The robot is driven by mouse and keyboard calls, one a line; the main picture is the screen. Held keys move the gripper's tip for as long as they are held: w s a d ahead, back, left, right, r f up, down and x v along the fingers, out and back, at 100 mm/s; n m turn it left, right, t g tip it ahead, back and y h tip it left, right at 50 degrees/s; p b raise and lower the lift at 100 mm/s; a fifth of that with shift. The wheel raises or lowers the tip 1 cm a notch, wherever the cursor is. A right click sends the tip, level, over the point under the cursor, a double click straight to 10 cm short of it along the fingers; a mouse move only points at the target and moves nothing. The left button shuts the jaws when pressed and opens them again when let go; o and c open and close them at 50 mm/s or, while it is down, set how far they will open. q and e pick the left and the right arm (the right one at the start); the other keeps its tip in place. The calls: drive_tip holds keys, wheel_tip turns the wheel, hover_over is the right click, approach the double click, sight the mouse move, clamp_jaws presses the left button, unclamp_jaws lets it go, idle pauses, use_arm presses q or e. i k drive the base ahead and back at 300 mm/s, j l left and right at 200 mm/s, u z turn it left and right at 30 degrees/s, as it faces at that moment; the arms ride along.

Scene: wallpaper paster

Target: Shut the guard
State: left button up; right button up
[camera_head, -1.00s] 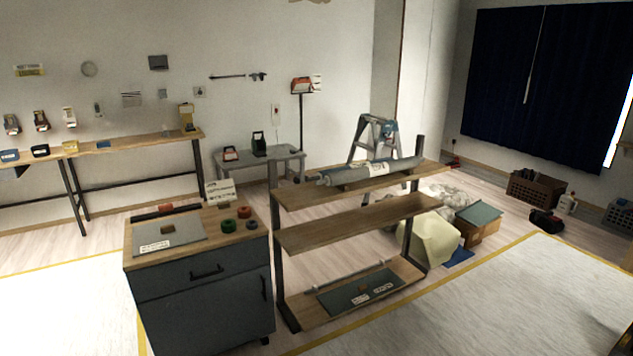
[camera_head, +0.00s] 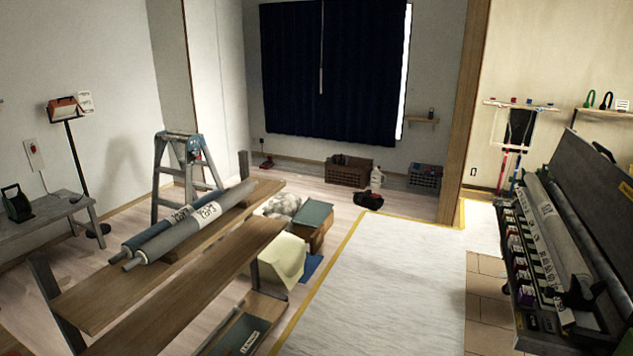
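A long dark machine (camera_head: 530,270) stands at the right edge of the head view. Its dark lid-like panel (camera_head: 592,200), which looks like the guard, is raised and tilted back, with a black handle near its top. Below the panel, a pale roller (camera_head: 560,235) and a row of several small coloured parts along the front lie exposed. The machine's near end is cut off by the frame. Neither of my grippers is in view.
A wooden shelf rack (camera_head: 110,290) with rolls (camera_head: 190,225) on top stands at the left. The pale floor sheet (camera_head: 375,290) between rack and machine is clear.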

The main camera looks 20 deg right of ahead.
sight(599, 189)
drive_tip(key=i+z, duration=0.15)
drive_tip(key=z, duration=0.25)
drive_tip(key=i+l+z, duration=0.1)
drive_tip(key=z, duration=0.35)
drive_tip(key=i+j+z, duration=0.1)
drive_tip(key=i+z, duration=0.3)
drive_tip(key=j+z, duration=0.1)
drive_tip(key=z, duration=0.35)
drive_tip(key=i+j+z, duration=0.15)
drive_tip(key=z, duration=0.25)
drive_tip(key=i+j+z, duration=0.1)
drive_tip(key=z, duration=0.2)
drive_tip(key=i+j+z, duration=0.15)
drive_tip(key=z, duration=0.2)
drive_tip(key=i+j+z, duration=0.3)
drive_tip(key=z, duration=0.15)
drive_tip(key=i+j+z, duration=0.2)
drive_tip(key=j+z, duration=0.3)
